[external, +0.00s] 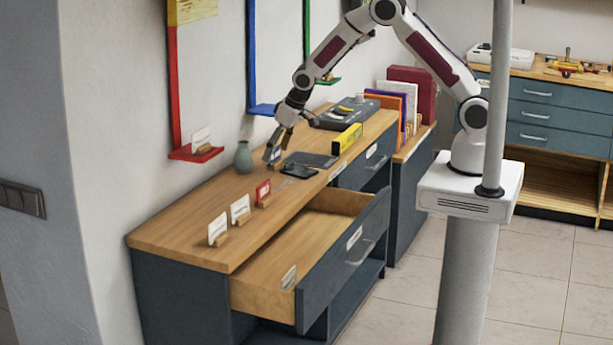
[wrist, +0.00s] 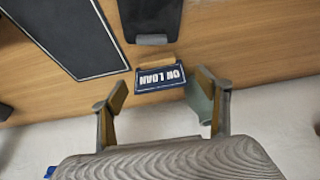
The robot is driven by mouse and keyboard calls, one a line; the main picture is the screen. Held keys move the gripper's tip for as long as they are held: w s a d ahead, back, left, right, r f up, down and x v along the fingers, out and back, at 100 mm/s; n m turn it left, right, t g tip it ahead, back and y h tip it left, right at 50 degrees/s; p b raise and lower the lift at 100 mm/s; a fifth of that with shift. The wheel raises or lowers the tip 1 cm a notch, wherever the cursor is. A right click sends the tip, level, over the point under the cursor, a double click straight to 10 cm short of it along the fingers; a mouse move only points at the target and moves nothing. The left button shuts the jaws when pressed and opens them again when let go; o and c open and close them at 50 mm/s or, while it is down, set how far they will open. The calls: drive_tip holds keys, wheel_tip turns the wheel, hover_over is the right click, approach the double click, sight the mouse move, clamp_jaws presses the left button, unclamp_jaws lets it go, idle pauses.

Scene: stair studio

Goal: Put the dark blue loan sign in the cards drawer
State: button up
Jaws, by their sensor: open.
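In the external view my gripper (external: 276,153) is low over the counter's back part and mostly hides the sign. A drawer (external: 345,258) under the counter is pulled open, with a small white card (external: 289,276) inside its near end; its front label is unreadable.
A green vase (external: 243,157) stands close left of my gripper. A dark phone-like slab (external: 299,170) and a dark flat panel (external: 311,159) lie to its right. Red (external: 263,193) and white card holders (external: 240,209) stand along the counter. The open drawer's floor is mostly clear.

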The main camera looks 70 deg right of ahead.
sight(277, 162)
drive_tip(key=shift+x, duration=0.85)
drive_tip(key=shift+r, duration=0.1)
drive_tip(key=c, duration=1.1)
drive_tip(key=shift+r, duration=0.1)
drive_tip(key=shift+s+r, duration=0.2)
drive_tip(key=shift+r, duration=0.1)
wheel_tip(277, 162, up, 6)
drive_tip(key=shift+f, duration=0.1)
drive_tip(key=s, duration=1.9)
drive_tip(key=shift+s, duration=0.3)
